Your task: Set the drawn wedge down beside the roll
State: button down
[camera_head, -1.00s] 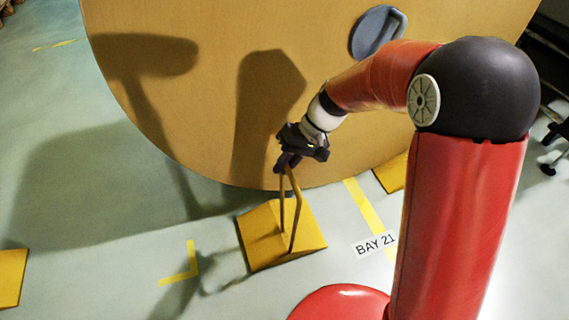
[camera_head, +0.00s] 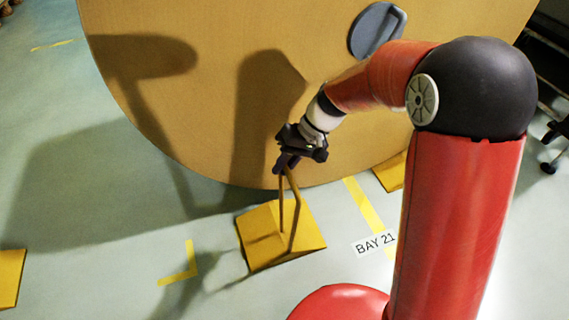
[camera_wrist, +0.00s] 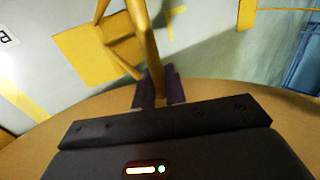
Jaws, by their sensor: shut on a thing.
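A yellow wedge (camera_head: 268,250) with a tall bent handle (camera_head: 297,208) is in front of the lower edge of the big brown roll (camera_head: 205,95) in the head view. My gripper (camera_head: 287,165) is shut on the top of the handle, above the wedge. In the wrist view my gripper (camera_wrist: 158,90) closes around the handle (camera_wrist: 143,38), with the yellow wedge (camera_wrist: 88,58) beyond it. The wedge looks level and close to the floor. I cannot tell whether its underside touches the floor.
Another yellow wedge (camera_head: 391,174) is by the roll's right lower edge, partly behind my arm. A yellow block (camera_head: 10,277) lies at the far left. Yellow floor marks (camera_head: 180,275) and a BAY 21 label (camera_head: 375,244) flank the wedge. Open floor (camera_head: 100,270) is at left.

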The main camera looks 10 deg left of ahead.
jog(key=shift+f, duration=0.2)
jog(key=c, duration=1.4)
grip_release()
jog(key=shift+o, duration=0.2)
jog(key=shift+f, duration=0.1)
jog(key=p+v, duration=0.1)
jog(key=v, duration=0.7)
jog(key=s+d+r+m+t+h+p, duration=0.2)
jog(key=s+d+r+m+t+p, duration=0.1)
jog(key=s+d+r, duration=0.5)
jog(key=s+d+r+m+t+h+p, duration=0.3)
jog(key=s+d+r+t, duration=0.3)
jog(key=d, duration=0.8)
jog(key=s+r+p, duration=0.1)
jog(key=s+r, duration=0.2)
jog(key=shift+s+h+p, duration=0.15)
jog(key=shift+h+p, duration=0.15)
jog(key=shift+p, duration=0.1)
